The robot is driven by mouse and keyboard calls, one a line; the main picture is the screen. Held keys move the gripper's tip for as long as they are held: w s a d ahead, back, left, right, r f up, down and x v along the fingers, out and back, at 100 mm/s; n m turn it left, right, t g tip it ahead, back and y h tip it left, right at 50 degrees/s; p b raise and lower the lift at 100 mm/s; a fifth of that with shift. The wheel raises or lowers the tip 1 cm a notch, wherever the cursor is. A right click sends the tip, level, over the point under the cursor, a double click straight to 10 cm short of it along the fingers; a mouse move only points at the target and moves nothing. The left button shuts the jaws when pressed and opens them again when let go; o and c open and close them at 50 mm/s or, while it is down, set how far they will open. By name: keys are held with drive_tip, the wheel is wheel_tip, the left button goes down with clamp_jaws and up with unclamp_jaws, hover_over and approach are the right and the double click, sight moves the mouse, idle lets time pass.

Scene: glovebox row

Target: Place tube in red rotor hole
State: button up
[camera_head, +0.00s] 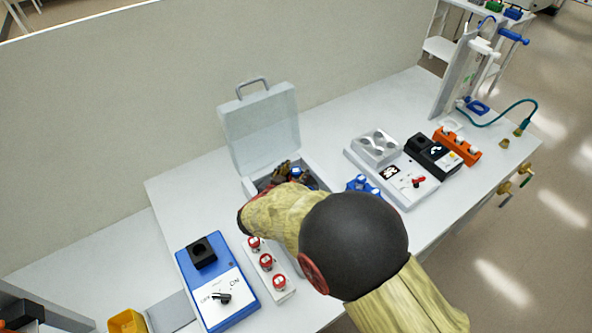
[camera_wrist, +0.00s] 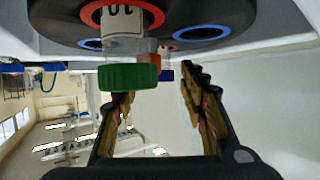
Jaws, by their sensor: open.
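The tube (camera_wrist: 122,30) has a white label and a green cap (camera_wrist: 128,77). In the wrist view, which looks upside down, it lines up with the red-ringed hole (camera_wrist: 92,14) of the dark rotor and appears to sit in it; its exact depth is unclear. My gripper (camera_wrist: 158,82) is open. Its fingers are near the green cap, with the cap partly overlapping one finger; contact cannot be told. In the head view my gripper (camera_head: 283,176) is inside the open centrifuge (camera_head: 250,186), and my arm hides the rotor and the green cap.
The centrifuge lid (camera_head: 260,130) stands upright behind my gripper. Blue-ringed holes (camera_wrist: 202,33) share the rotor. A white rack (camera_head: 262,250) with red-capped tubes stands in front, beside a blue switch box (camera_head: 215,270). A blue rack (camera_head: 363,187) stands to the right.

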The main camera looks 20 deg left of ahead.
drive_tip(key=p+v, duration=0.2)
drive_tip(key=v, duration=0.8)
drive_tip(key=shift+s+r, duration=0.15)
drive_tip(key=shift+s, duration=0.1)
drive_tip(key=w+d+r+n+g+y, duration=0.1)
drive_tip(key=w+d+r+y, duration=0.2)
drive_tip(key=r, duration=0.6)
drive_tip(key=w+d+r+g+y, duration=0.1)
drive_tip(key=w+d+r+y, duration=0.2)
drive_tip(key=r, duration=0.6)
drive_tip(key=s+d+r+n+g, duration=0.1)
drive_tip(key=s+d+r+g, duration=0.1)
drive_tip(key=s+d, duration=0.55)
drive_tip(key=s+d+r+n+g, duration=0.1)
drive_tip(key=s+d+r, duration=0.3)
drive_tip(key=d, duration=0.7)
drive_tip(key=s+d+f+m+g+h, duration=0.1)
drive_tip(key=s+d+f+h, duration=0.3)
drive_tip(key=s+d, duration=0.9)
drive_tip(key=shift+s+d+f+m+g, duration=0.15)
drive_tip(key=shift+s+d+m+g, duration=0.25)
drive_tip(key=shift+g, duration=0.5)
